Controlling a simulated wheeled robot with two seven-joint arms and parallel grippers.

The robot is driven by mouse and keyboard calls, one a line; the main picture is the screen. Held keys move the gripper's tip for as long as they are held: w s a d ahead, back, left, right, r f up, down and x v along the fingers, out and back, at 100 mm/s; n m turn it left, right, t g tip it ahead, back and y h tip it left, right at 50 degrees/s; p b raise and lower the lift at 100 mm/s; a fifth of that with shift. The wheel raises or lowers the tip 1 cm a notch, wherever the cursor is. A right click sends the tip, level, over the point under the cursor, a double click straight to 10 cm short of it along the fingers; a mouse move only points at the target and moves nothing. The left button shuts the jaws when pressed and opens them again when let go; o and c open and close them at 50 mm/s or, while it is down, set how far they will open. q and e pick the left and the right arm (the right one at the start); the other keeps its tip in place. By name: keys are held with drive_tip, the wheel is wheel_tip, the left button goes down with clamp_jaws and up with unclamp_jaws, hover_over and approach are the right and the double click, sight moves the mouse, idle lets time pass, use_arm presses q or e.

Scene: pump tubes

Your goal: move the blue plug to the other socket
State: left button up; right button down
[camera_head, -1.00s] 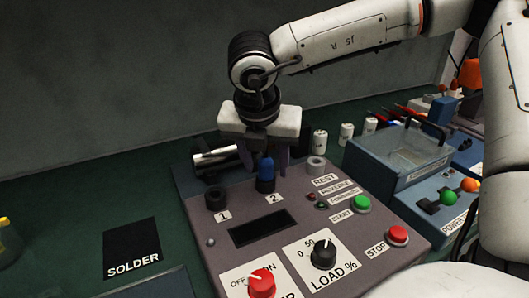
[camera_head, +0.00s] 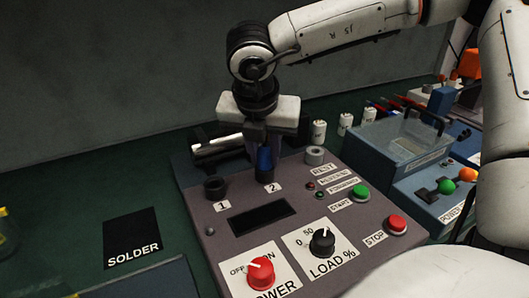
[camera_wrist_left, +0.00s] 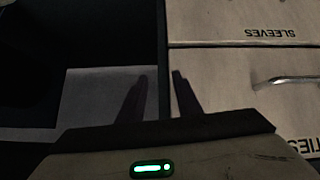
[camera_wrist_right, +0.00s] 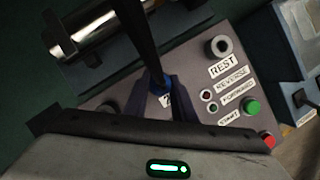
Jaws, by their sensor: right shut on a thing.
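The blue plug (camera_head: 264,159) stands upright at the dark socket marked 2 (camera_head: 265,177) on the control panel. My right gripper (camera_head: 263,150) is shut on the plug from above; the plug's blue side also shows in the right wrist view (camera_wrist_right: 158,87), partly hidden by the fingers. The dark socket marked 1 (camera_head: 215,187) is empty, to the left. The grey REST socket (camera_head: 315,156) is empty, to the right. My left gripper (camera_wrist_left: 160,92) is outside the head view; its fingers are apart with nothing between them, above labelled drawers.
A metal cylinder (camera_head: 216,146) lies behind the sockets, close to my right gripper. The panel has a red power knob (camera_head: 260,271), a black load knob (camera_head: 322,242), a green start button (camera_head: 359,193) and a red stop button (camera_head: 396,224). A clear-lidded box (camera_head: 400,150) stands to the right.

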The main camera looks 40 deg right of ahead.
sight(265, 147)
drive_tip(key=shift+r, duration=0.65)
idle(0.5)
drive_tip(key=shift+r, duration=2.05)
